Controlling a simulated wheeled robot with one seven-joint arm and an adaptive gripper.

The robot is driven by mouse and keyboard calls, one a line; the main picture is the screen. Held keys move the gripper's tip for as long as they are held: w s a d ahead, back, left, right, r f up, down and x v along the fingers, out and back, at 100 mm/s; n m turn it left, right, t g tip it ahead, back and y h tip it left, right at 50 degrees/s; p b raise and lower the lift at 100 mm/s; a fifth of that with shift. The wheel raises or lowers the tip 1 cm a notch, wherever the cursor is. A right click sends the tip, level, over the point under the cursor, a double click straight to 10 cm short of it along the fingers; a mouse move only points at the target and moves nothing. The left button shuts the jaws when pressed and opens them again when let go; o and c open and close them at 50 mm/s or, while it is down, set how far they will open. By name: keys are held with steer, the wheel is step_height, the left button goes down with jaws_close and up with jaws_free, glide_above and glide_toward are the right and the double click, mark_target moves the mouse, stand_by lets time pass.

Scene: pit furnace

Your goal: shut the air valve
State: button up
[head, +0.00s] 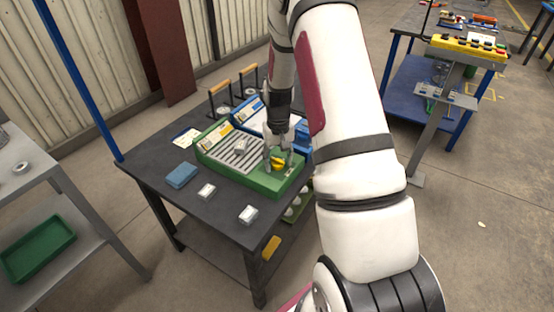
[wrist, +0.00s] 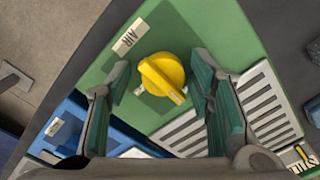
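The air valve is a round yellow knob (wrist: 162,74) with a raised grip bar, on a green panel (wrist: 215,28). A white label reading AIR (wrist: 127,40) sits beside it. In the head view the yellow knob (head: 278,163) shows at the near right end of the green unit (head: 262,182). My gripper (head: 278,155) points down over the knob. In the wrist view my gripper (wrist: 162,98) is open, with one finger on each side of the knob and gaps between. I cannot tell how far above the panel the fingertips are.
The green unit stands on a dark table (head: 225,215) with a slotted grey plate (head: 240,150). A blue unit (head: 303,138) is beside it. A yellow control panel (head: 468,47) stands at right.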

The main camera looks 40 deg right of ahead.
mark_target(277, 159)
steer(key=shift+w+a, duration=0.1)
steer(key=shift+r, duration=0.5)
step_height(277, 159, up, 11)
steer(key=shift+r, duration=0.1)
stand_by(0.6)
